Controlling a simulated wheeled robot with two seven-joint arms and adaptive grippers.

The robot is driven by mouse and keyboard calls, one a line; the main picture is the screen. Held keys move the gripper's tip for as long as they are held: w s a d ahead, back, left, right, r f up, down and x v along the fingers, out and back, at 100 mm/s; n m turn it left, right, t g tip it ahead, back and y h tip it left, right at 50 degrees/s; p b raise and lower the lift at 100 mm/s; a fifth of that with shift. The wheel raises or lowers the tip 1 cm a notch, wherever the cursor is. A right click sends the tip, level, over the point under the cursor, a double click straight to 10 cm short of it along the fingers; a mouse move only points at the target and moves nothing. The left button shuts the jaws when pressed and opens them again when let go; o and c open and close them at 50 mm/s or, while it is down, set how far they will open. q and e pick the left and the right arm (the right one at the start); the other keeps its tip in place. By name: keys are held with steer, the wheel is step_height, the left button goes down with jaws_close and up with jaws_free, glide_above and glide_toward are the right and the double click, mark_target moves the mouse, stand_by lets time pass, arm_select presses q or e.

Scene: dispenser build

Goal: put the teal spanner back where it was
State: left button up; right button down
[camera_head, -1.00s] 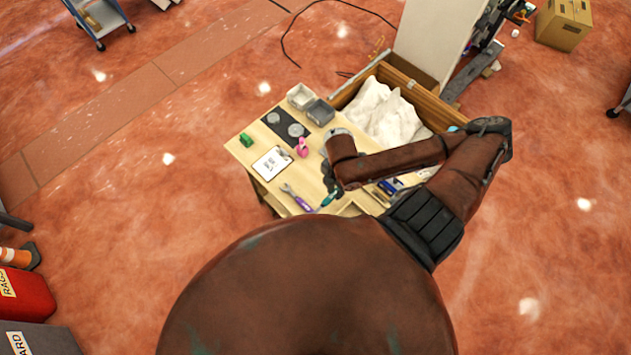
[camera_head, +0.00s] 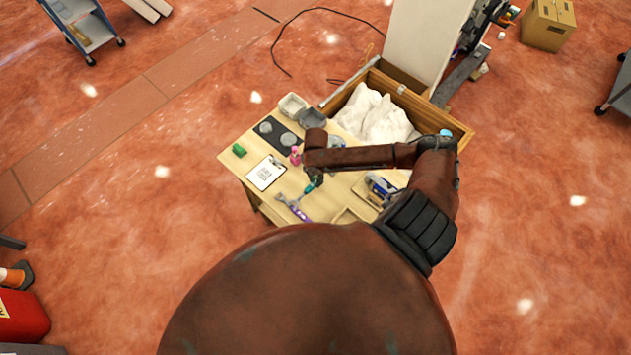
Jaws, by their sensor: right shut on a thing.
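The teal spanner (camera_head: 311,186) shows as a small teal piece at the tip of my right gripper (camera_head: 317,176), over the front part of the wooden table (camera_head: 236,165). My right gripper is shut on it. Much of the gripper and the spanner is hidden by my own arm, and I cannot tell whether the spanner touches the table. A spanner with a purple handle (camera_head: 298,212) lies on the table just below and left of it. My left gripper is not in view.
A clipboard (camera_head: 265,174), a green block (camera_head: 238,150), a pink item (camera_head: 295,156) and a dark mat with round grey discs (camera_head: 286,142) lie left of my arm. Grey bins (camera_head: 293,105) stand behind. A tray with blue items (camera_head: 380,188) is right. A wooden crate (camera_head: 452,128) holds white material.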

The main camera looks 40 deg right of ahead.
steer(key=shift+f, duration=0.65)
steer(key=shift+f, duration=0.4)
steer(key=shift+f, duration=0.2)
steer(key=c, duration=1.8)
jaws_free()
step_height(320, 180, up, 13)
steer(key=shift+r, duration=0.1)
